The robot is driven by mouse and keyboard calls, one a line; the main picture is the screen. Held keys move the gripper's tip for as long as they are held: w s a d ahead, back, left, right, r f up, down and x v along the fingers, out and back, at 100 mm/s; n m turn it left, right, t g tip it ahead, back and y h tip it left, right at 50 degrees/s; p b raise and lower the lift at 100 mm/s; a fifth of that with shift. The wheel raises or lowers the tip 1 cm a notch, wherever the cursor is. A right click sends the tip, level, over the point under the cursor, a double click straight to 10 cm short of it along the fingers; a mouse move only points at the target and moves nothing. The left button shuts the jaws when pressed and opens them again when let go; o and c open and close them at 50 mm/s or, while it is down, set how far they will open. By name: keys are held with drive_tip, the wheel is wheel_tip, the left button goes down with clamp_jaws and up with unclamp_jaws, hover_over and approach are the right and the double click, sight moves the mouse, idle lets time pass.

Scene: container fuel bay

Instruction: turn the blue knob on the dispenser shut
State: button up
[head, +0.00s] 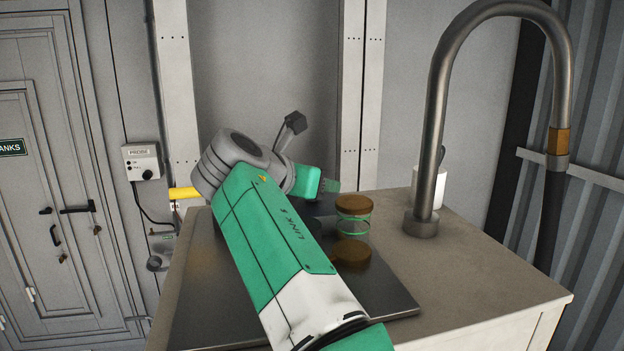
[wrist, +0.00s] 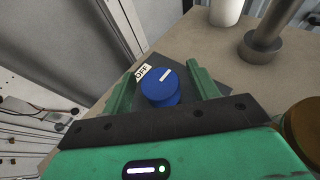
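The blue knob (wrist: 160,89) shows in the wrist view on a dark panel (wrist: 236,84), with a white line on its top. A white label reading OFF (wrist: 143,73) lies just beyond it to the upper left. I cannot tell exactly how the line stands to the label. My gripper (wrist: 162,88) is open, its green fingers on either side of the knob with a gap showing at each side. In the head view my gripper (head: 328,185) is low over the counter behind my arm, and the knob is hidden there.
A jar with a brown lid (head: 355,203) stands on the dark tray (head: 385,290) close right of my arm. A tall metal spout (head: 430,150) rises from the counter (head: 480,270), with a white container (head: 440,188) behind it. The counter's front right is clear.

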drive_tip(key=c, duration=0.9)
drive_tip(key=shift+m+g+h, duration=0.5)
drive_tip(key=shift+m+h, duration=0.1)
drive_tip(key=shift+m, duration=0.1)
drive_tip(key=shift+c, duration=0.2)
drive_tip(key=o, duration=1)
drive_tip(key=b+v, duration=0.3)
drive_tip(key=v, duration=0.4)
drive_tip(key=shift+a+f+b, duration=0.1)
drive_tip(key=shift+b, duration=0.3)
drive_tip(key=shift+s+a+r, duration=0.2)
drive_tip(key=shift+s, duration=0.1)
